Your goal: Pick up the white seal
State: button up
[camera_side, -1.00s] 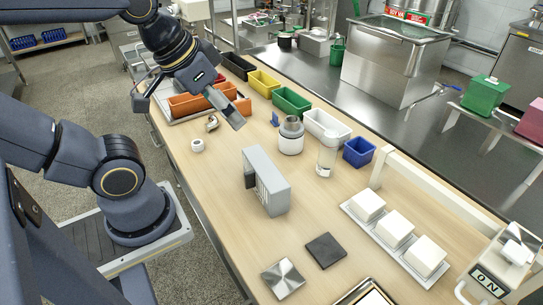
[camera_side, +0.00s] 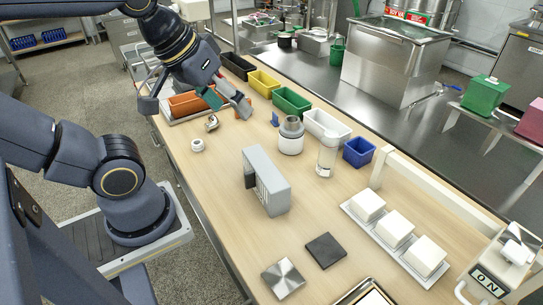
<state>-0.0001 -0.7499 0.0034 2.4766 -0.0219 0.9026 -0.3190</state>
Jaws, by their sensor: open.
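A small white ring-shaped piece (camera_side: 197,145), which looks like the white seal, lies on the wooden table near its left edge. My gripper (camera_side: 228,101) is open and empty. It hangs above the table, up and to the right of the white piece in the picture, clearly apart from it. A small metal and tan part (camera_side: 212,124) lies just beyond the white piece, between it and my gripper in the picture.
A white-and-metal jar (camera_side: 291,138) and a grey upright block (camera_side: 266,181) stand right of the white piece. Table around it is mostly clear.

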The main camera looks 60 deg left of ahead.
jog(key=w+a+r+n, duration=0.3)
jog(key=w+a+n, duration=0.3)
jog(key=n, duration=0.6)
jog(key=w+a+f+n+g, duration=0.1)
jog(key=w+a+f+n, duration=0.1)
jog(key=w+a+n, duration=0.55)
jog(key=n+g, duration=0.5)
jog(key=n, duration=0.9)
send_over(197, 143)
notch_tip(197, 143, down, 19)
notch_tip(197, 143, down, 10)
jog(key=shift+w+d, duration=0.1)
jog(key=shift+w, duration=0.05)
jog(key=f, duration=0.5)
jog(key=shift+a+f, duration=0.2)
jog(key=shift+f, duration=0.2)
